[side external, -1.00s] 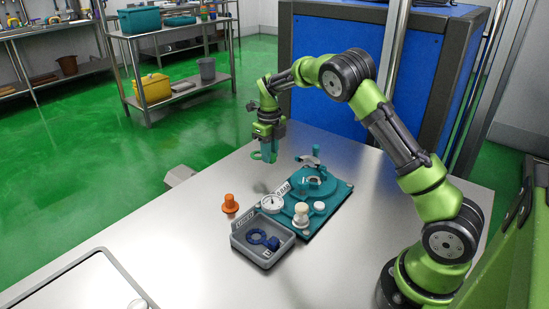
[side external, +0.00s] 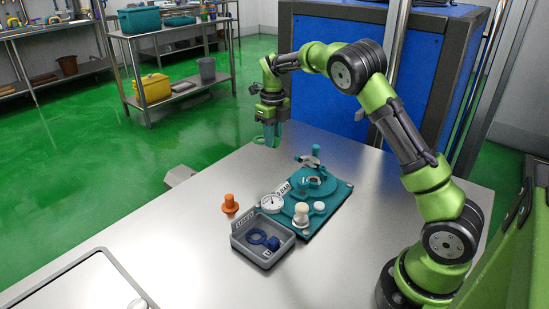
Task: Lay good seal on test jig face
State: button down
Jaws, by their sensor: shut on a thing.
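The test jig (side external: 330,207) is a teal plate on the steel table, with a round raised face (side external: 316,187) and a clamp arm (side external: 311,162) over it. A round white gauge (side external: 271,203) and pale knobs stand at its near end. My gripper (side external: 270,144) points down above the table, behind and left of the jig and apart from it. It is shut on a small teal-green seal (side external: 258,141), which shows at the left of the fingertips. The seal is small, and its exact tilt is hard to tell.
A grey labelled tray (side external: 249,253) in front of the jig holds a dark blue ring and another blue piece. An orange knobbed piece (side external: 230,205) stands left of the gauge. A large tray rim (side external: 90,252) lies at the front left. The table behind the tray is mostly clear.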

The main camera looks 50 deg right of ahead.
jog(key=s+d+r, duration=0.3)
jog(key=s, duration=0.6)
send_near(328, 187)
jog(key=shift+w+f, duration=0.1)
jog(key=shift+f, duration=2.6)
jog(key=shift+f, duration=0.5)
jog(key=c, duration=0.9)
grip_release()
jog(key=shift+o, duration=0.2)
notch_tip(328, 187, up, 17)
jog(key=shift+f+n, duration=0.1)
jog(key=shift+n, duration=0.2)
